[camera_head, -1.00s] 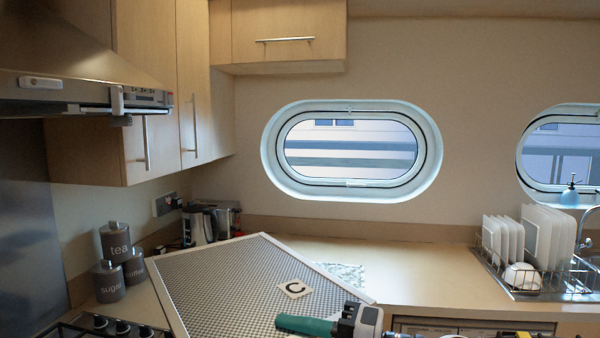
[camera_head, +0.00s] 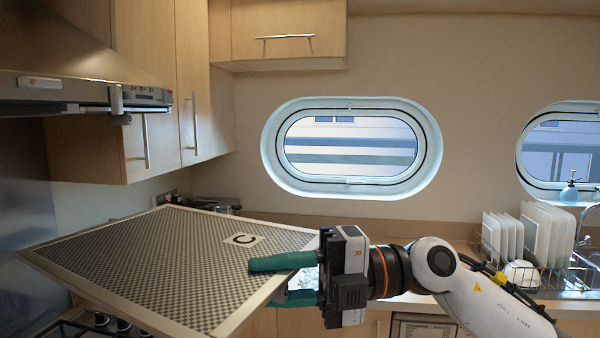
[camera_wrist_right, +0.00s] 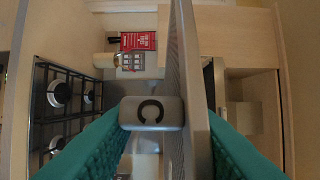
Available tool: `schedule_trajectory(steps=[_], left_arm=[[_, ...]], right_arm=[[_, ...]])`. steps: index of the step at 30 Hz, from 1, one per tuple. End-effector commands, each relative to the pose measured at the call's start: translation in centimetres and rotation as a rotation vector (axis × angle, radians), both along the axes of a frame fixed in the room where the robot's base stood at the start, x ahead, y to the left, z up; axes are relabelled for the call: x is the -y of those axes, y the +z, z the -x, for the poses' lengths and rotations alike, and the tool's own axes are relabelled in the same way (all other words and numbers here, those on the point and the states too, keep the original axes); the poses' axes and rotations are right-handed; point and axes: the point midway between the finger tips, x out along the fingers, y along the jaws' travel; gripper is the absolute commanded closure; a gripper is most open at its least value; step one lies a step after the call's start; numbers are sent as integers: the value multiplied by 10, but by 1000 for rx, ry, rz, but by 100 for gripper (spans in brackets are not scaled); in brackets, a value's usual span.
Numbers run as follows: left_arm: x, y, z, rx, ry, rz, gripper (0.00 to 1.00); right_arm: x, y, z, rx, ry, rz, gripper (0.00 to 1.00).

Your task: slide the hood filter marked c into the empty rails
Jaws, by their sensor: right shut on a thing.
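The hood filter marked c (camera_head: 150,255) is a flat grey mesh panel with a pale metal frame and a white label with a C. It is held up, tilted, over the hob side, below and right of the range hood (camera_head: 85,95). My right gripper (camera_head: 268,283) is shut on the filter's right edge, one green finger above and one below. In the right wrist view the filter (camera_wrist_right: 197,90) shows nearly edge-on between the green fingers. The hood's underside and its rails are not visible. My left gripper is not in view.
Wall cupboards (camera_head: 190,90) hang right beside the hood. The hob (camera_head: 100,322) lies below the filter, partly hidden by it. A dish rack with plates (camera_head: 530,265) stands at the far right. The air between the filter and the hood looks clear.

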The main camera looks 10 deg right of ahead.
Motion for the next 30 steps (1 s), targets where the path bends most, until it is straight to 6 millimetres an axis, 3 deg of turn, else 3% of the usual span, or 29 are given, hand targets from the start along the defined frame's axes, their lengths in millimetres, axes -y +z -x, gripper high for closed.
schedule_trajectory(steps=[3,9,17,30], left_arm=[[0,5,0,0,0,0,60],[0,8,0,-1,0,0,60],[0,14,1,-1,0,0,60],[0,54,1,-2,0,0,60]], right_arm=[[-3,49,12,11,156,-11,98],[12,108,34,11,263,-3,98],[20,137,44,4,264,0,98],[-12,179,34,5,264,-1,98]])
